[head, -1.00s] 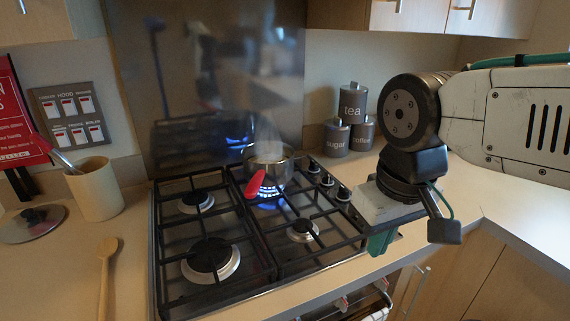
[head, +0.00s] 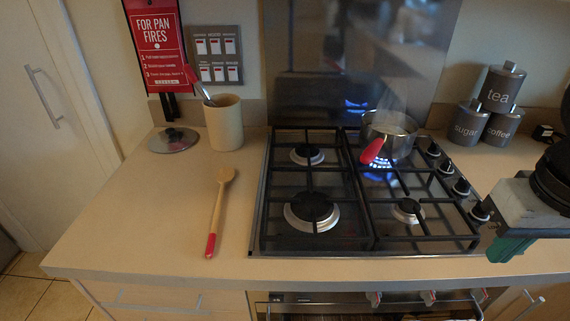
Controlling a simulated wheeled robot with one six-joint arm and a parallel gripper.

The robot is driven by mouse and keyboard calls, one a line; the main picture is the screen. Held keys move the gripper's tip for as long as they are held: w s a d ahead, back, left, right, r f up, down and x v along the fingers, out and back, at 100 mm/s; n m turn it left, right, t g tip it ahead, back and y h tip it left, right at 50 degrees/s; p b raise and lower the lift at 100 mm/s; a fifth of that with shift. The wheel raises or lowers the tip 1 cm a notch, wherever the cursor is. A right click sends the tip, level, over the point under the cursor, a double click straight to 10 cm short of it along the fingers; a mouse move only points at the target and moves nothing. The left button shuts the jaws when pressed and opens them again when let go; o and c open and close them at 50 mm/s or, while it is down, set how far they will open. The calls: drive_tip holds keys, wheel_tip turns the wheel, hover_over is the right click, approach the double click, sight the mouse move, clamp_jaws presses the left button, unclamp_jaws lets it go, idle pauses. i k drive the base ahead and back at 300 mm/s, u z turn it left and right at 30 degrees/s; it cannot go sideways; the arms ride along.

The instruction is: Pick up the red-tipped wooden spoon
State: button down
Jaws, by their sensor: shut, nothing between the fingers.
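The red-tipped wooden spoon (head: 218,211) lies flat on the counter left of the hob, its bowl towards the back and its red handle end near the front edge. My gripper (head: 508,247) is at the right edge of the head view, beyond the right side of the hob and far from the spoon. Its green fingers are shut with nothing seen between them. Part of my gripper and arm is cut off by the frame.
The gas hob (head: 320,240) lies between. A pot (head: 390,136) with a red handle sits over a lit blue flame. A utensil crock (head: 224,124) and a lid (head: 171,141) stand behind the spoon. Canisters (head: 467,124) stand back right. The counter around the spoon is clear.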

sight(224, 175)
drive_tip(key=z, duration=0.05)
drive_tip(key=k, duration=1.05)
drive_tip(key=u, duration=1.15)
drive_tip(key=i, duration=1.15)
drive_tip(key=z, duration=0.4)
